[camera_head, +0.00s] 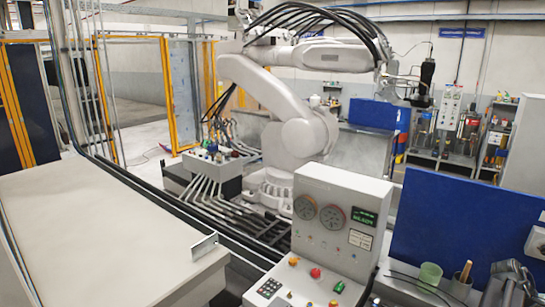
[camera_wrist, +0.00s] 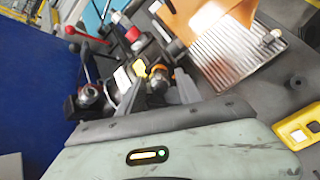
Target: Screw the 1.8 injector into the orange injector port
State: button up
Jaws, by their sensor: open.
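In the wrist view my gripper (camera_wrist: 155,95) shows as two dark fingers, spread apart, above its grey-green housing. A metallic round part with an orange ring (camera_wrist: 160,74) shows between and just beyond the fingers; it may be the orange injector port. I cannot tell whether the fingers touch it. A dark fitting with a round grey end (camera_wrist: 89,92) stands to the left of the fingers. No 1.8 marking is readable, so I cannot tell which part is the 1.8 injector. I cannot make out my gripper, the injector or the port in the head view.
A ribbed metal plate (camera_wrist: 232,55) lies upper right. The head view shows a large industrial arm (camera_head: 300,130), a gauge console (camera_head: 335,215), a green cup (camera_head: 430,274) and a bare table (camera_head: 90,230).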

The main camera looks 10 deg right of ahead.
jog(key=n, duration=0.6)
jog(key=shift+n, duration=0.4)
jog(key=n, duration=0.5)
jog(key=shift+c, duration=0.3)
grip_shut()
